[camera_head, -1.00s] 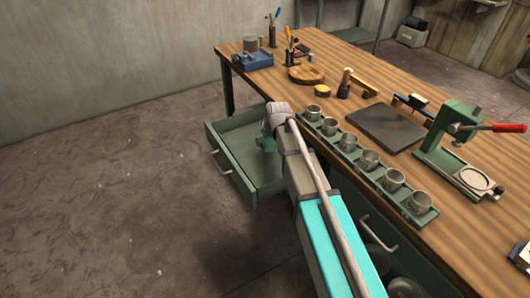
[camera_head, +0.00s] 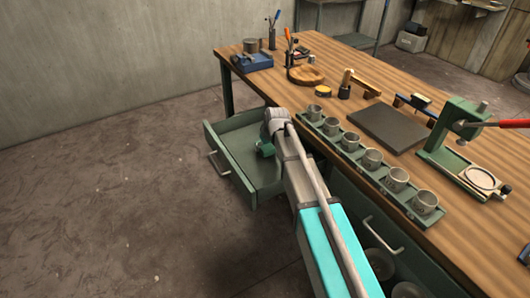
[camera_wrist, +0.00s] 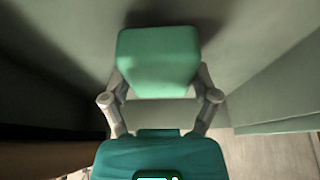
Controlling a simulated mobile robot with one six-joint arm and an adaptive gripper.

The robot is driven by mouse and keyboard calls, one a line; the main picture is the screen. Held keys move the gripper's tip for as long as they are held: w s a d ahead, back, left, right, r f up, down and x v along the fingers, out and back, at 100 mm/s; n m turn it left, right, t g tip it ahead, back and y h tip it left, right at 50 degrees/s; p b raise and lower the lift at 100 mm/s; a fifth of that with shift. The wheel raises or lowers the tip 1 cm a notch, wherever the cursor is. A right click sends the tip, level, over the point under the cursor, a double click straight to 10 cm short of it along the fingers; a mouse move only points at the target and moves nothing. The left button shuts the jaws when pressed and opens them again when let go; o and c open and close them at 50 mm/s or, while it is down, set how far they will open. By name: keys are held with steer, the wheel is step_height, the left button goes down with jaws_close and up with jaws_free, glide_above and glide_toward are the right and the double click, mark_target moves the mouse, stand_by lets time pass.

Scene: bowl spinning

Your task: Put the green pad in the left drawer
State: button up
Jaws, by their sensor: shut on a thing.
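The left drawer (camera_head: 245,163) is pulled out from the bench and looks empty on its visible floor. My gripper (camera_wrist: 160,98) points down over the open drawer. It is shut on the green pad (camera_wrist: 158,60), a rounded block that shows clearly between the two fingers in the wrist view. In the wrist view, grey-green drawer surfaces surround the pad, with a dark shadow behind it. I cannot tell whether the pad touches the drawer floor.
The wooden bench top (camera_head: 300,75) lies right of the drawer. A green rack (camera_head: 384,183) of several metal cups runs along its front edge. A dark mat (camera_head: 387,128) and a green press (camera_head: 455,150) stand behind.

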steer(key=shift+f+b, duration=0.3)
steer(key=shift+f, duration=0.3)
steer(key=shift+f, duration=0.15)
steer(key=o, duration=0.9)
steer(key=shift+c, duration=0.2)
steer(key=shift+r, duration=0.2)
steer(key=p+v, duration=1.1)
steer(key=v, duration=0.1)
stand_by(0.6)
steer(key=s+d+f+m+g+h, duration=0.1)
steer(key=s+d+m, duration=0.5)
steer(key=s+d, duration=1.4)
steer(key=s+g+h, duration=0.1)
steer(key=g, duration=0.1)
steer(key=shift+s+f+m+g+h, duration=0.2)
steer(key=shift+s+m+g+h, duration=0.1)
steer(key=shift+m+g, duration=0.1)
